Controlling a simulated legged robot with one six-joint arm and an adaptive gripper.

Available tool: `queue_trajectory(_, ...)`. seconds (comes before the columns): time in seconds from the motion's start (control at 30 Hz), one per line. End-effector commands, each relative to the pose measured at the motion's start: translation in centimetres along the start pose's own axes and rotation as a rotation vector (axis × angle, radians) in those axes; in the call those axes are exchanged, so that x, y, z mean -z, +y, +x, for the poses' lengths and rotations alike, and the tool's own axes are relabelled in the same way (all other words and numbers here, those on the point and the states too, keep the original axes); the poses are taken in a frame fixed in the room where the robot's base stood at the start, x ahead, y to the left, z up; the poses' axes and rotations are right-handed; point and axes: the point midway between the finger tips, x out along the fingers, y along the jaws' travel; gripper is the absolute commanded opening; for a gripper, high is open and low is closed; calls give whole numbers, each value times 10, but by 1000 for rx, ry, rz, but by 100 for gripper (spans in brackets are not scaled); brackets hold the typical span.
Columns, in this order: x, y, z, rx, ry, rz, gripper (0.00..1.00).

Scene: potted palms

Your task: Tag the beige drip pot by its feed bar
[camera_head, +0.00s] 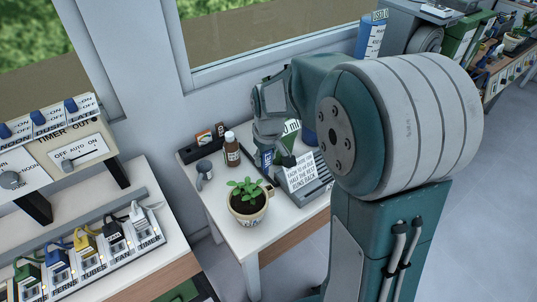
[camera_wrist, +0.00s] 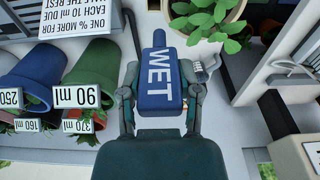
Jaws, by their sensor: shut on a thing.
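The beige pot (camera_head: 247,217) holds a leafy green plant and stands upright near the table's front corner. Part of the pot (camera_wrist: 208,12) shows at the top of the wrist view, with leaves hanging over its rim. My gripper (camera_wrist: 160,92) is shut on a blue tag (camera_wrist: 157,62) marked WET, with one finger on each side. In the head view, my gripper (camera_head: 268,137) is behind and right of the pot, with the blue tag (camera_head: 267,158) below it. The tag is apart from the pot in the wrist view. I cannot make out a feed bar clearly.
A white sign (camera_head: 300,175) stands right of the pot. Blue (camera_wrist: 35,78) and green (camera_wrist: 88,72) pots with labels show in the wrist view. A timer panel (camera_head: 50,150) is at left.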

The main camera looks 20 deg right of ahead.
Motion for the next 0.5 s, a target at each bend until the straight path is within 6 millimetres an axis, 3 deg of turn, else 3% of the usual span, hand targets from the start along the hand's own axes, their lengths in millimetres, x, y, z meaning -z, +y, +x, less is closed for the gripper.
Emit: queue_trajectory(0.5, -7, 4, 43, 4, -2, 2, 18)
